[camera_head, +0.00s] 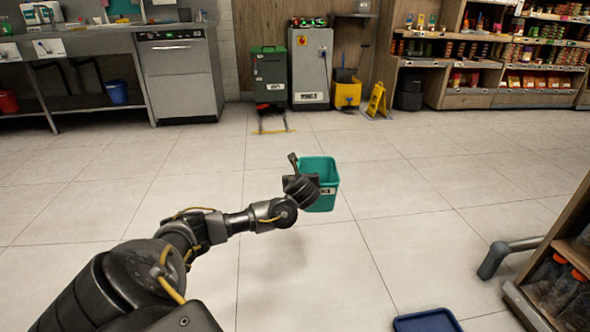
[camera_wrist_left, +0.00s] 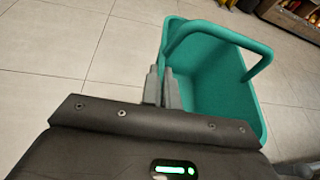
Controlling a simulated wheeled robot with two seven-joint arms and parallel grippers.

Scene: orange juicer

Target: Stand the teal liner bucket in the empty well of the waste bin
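The teal liner bucket (camera_head: 322,180) hangs from my left gripper (camera_head: 297,172) in the head view, open side up and clear of the floor as far as I can tell. In the left wrist view the bucket (camera_wrist_left: 215,95) shows its open inside and a teal handle arching across it. My left gripper's fingers (camera_wrist_left: 162,88) are close together at the bucket's near left rim, pinching its wall. A dark grey bin with a green lid (camera_head: 269,75), likely the waste bin, stands at the back wall. Its well is hidden. My right gripper is out of view.
A dark frame with a yellow front edge (camera_head: 273,131) sits low before the green-lidded bin. A grey cabinet (camera_head: 310,70), yellow mop bucket (camera_head: 347,93) and yellow floor sign (camera_head: 377,100) stand to its right. Shelving and a blue tray (camera_head: 428,321) are at right. The middle floor is clear.

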